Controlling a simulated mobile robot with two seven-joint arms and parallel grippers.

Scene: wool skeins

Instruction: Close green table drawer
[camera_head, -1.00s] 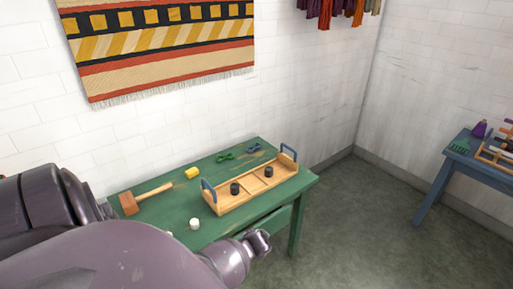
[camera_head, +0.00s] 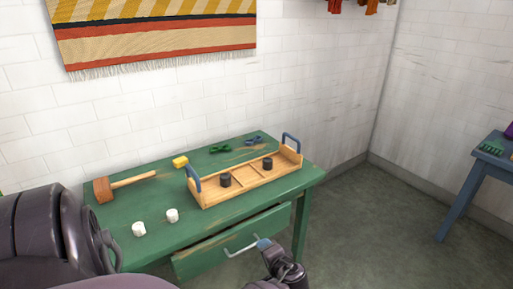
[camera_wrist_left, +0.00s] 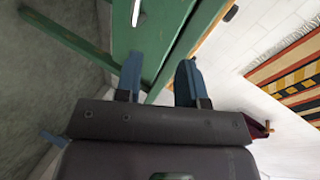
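The green table (camera_head: 215,222) stands against the wall. Its green drawer (camera_head: 215,256) sits under the front edge and appears pulled out a little, its top edge showing worn brown wood. A pale metal bar handle (camera_head: 241,247) is on the drawer front. My left gripper (camera_head: 265,244) is at the right end of the handle, with a blue fingertip close to it; I cannot tell if they touch. In the left wrist view the two blue fingers (camera_wrist_left: 158,82) are apart with nothing held between them, and the handle (camera_wrist_left: 136,12) shows beyond them. My right gripper is not in view.
On the table are a wooden tray (camera_head: 205,202) with blue handles and dark cylinders, a wooden mallet (camera_head: 104,189), two white pieces (camera_head: 172,215), a yellow piece (camera_head: 180,161), and green and blue skeins. A blue table (camera_head: 462,200) stands right. Floor between is clear.

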